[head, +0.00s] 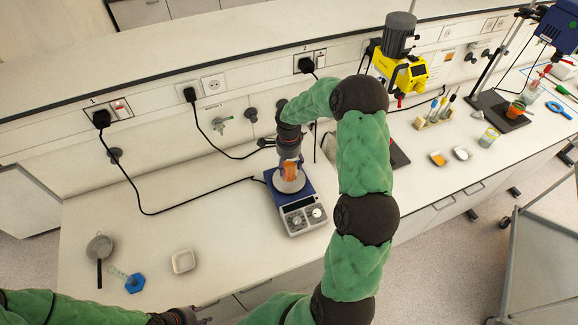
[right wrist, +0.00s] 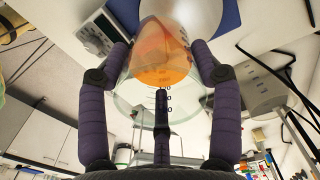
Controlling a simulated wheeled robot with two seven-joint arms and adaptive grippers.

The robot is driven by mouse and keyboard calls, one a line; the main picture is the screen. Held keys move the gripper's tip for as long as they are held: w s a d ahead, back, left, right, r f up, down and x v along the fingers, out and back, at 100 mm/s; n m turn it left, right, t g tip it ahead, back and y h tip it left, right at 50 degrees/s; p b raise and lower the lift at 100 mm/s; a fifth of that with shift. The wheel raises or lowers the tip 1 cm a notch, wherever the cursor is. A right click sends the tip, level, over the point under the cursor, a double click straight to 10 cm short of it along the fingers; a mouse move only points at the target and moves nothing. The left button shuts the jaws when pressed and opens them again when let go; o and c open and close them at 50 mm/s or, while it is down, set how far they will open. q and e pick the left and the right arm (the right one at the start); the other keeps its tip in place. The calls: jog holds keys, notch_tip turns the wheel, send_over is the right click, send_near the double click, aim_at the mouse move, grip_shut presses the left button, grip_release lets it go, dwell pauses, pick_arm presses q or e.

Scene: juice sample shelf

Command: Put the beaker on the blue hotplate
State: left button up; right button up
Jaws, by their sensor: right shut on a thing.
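The beaker (head: 290,171), clear glass with orange liquid, is over the round pale top plate of the blue hotplate (head: 301,205) in the head view. My right gripper (head: 289,160) is shut on it from above and behind, hiding part of it. In the right wrist view the beaker (right wrist: 160,70) sits between the purple fingers of the gripper (right wrist: 160,75), with the hotplate's plate (right wrist: 205,15) just beyond it. I cannot tell whether the beaker touches the plate. My left gripper (head: 198,319) shows only in part at the bottom edge.
A white dish (head: 183,261), a blue-based cylinder (head: 134,284) and a grey strainer-like item (head: 99,247) lie at the left. A yellow stirrer (head: 402,72), tube rack (head: 434,113) and other beaker (head: 488,137) stand right. Black cables run behind the hotplate.

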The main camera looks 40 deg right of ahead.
aim_at(289, 163)
jog(key=shift+w+d+f+p, duration=0.15)
jog(key=shift+w+d+f, duration=0.25)
jog(key=shift+f, duration=0.2)
jog(key=shift+w+d+f+p, duration=0.15)
jog(key=shift+w+d+f, duration=0.2)
jog(key=shift+f, duration=0.25)
jog(key=shift+w+d+f+p, duration=0.15)
jog(key=shift+w+d+f, duration=0.2)
jog(key=shift+f, duration=0.25)
jog(key=shift+w+d+f+p, duration=0.15)
jog(key=shift+f+p, duration=0.65)
jog(key=shift+f, duration=0.9)
jog(key=shift+f, duration=0.1)
jog(key=o, duration=1.4)
jog(key=shift+c, duration=0.2)
